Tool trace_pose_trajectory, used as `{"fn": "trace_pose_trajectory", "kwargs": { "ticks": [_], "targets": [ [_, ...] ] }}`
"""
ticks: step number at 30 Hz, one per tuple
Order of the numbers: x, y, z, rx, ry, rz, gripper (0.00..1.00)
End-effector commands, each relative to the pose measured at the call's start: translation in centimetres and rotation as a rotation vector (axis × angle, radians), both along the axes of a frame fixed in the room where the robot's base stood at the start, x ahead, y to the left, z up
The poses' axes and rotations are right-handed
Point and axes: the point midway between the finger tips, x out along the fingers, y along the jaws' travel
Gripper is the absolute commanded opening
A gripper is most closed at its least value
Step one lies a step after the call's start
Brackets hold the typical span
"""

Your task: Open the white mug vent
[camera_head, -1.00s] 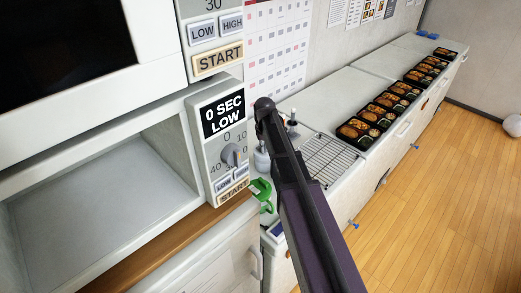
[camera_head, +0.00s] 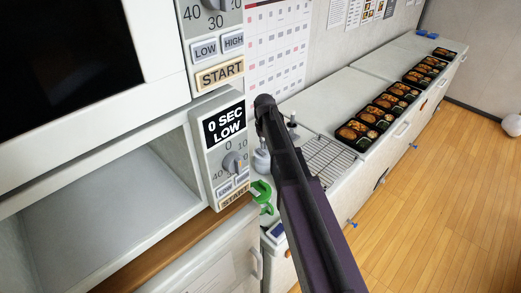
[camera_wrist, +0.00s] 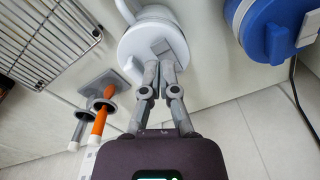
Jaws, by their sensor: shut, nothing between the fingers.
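The white mug (camera_wrist: 136,38) shows from above in the wrist view, with a round white lid and a small grey vent tab (camera_wrist: 160,46) near its edge. My gripper (camera_wrist: 161,72) is shut and empty, its fingertips at the lid's edge just by the vent tab. I cannot tell whether they touch it. The vent's state is unclear. In the head view the white mug (camera_head: 261,161) is partly hidden behind my arm, and my fingertips are hidden.
A blue lidded container (camera_wrist: 262,28) stands right of the mug in the wrist view. A green pitcher (camera_head: 262,193) stands near the microwave panel (camera_head: 224,150). Bento trays (camera_head: 358,134) line the counter.

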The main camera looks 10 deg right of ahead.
Motion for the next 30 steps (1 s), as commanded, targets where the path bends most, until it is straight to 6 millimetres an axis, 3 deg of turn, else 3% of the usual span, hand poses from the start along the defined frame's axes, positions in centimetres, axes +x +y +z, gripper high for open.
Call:
{"fn": "trace_pose_trajectory", "kwargs": {
  "ticks": [30],
  "targets": [
    [0.0,0.0,4.0,0.000,0.000,0.000,0.00]
  ]
}}
